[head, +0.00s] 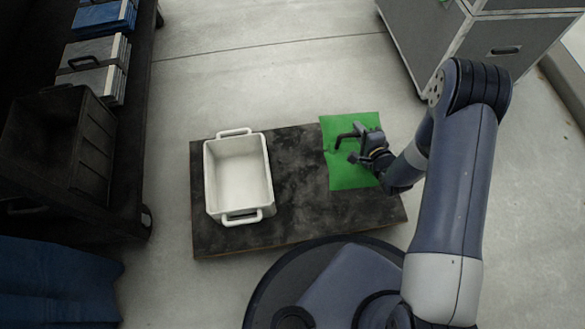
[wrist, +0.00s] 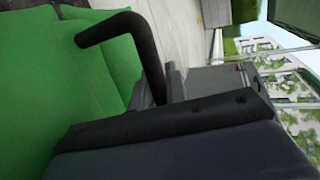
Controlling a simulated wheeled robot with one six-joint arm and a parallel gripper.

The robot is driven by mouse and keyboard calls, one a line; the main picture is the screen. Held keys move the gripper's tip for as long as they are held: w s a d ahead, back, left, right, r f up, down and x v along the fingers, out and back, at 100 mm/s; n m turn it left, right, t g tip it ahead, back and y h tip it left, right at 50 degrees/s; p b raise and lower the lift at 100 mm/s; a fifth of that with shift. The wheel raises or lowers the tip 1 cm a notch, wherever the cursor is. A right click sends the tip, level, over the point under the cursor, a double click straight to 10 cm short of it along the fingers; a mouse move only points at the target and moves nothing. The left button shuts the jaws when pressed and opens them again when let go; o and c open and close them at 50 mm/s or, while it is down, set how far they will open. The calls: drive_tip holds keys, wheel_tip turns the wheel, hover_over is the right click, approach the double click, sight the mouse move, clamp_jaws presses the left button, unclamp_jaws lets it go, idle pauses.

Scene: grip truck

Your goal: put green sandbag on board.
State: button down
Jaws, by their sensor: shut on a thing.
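The green sandbag (head: 348,180) lies flat-looking at the right end of the dark board (head: 300,215) in the head view. Its far edge reaches past the board's far edge. I cannot tell whether it rests on the board or hangs just above it. My gripper (head: 352,148) is at the middle of the sandbag and shut on it. The exact grip is hard to make out.
A white bin (head: 240,175) with two handles stands on the board's left half. A dark cart (head: 130,170) with a black crate (head: 60,135) is at the left. Grey cases (head: 480,45) stand at the back right. The concrete floor behind the board is clear.

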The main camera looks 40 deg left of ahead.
sight(361, 178)
drive_tip(key=shift+n+g+y, duration=0.3)
drive_tip(key=shift+n+g, duration=0.1)
drive_tip(key=shift+n, duration=0.1)
drive_tip(key=shift+s+a+f+b, duration=0.25)
drive_tip(key=shift+a+f+b, duration=0.15)
drive_tip(key=shift+f, duration=0.3)
drive_tip(key=shift+s+a+f+b, duration=0.35)
drive_tip(key=shift+f+b, duration=0.1)
drive_tip(key=shift+f, duration=0.3)
drive_tip(key=shift+s+a+f+b, duration=0.2)
drive_tip(key=shift+a+f+b, duration=0.2)
drive_tip(key=shift+f, duration=0.3)
wheel_tip(361, 178, down, 10)
drive_tip(key=b, duration=0.4)
drive_tip(key=shift+b, duration=0.35)
drive_tip(key=c, duration=1.8)
unclamp_jaws()
drive_tip(key=shift+s+d+f, duration=0.1)
drive_tip(key=shift+d+f, duration=0.05)
drive_tip(key=shift+f, duration=0.05)
drive_tip(key=o, duration=0.4)
drive_tip(key=p+v, duration=0.4)
drive_tip(key=v, duration=0.8)
drive_tip(key=shift+r, duration=0.2)
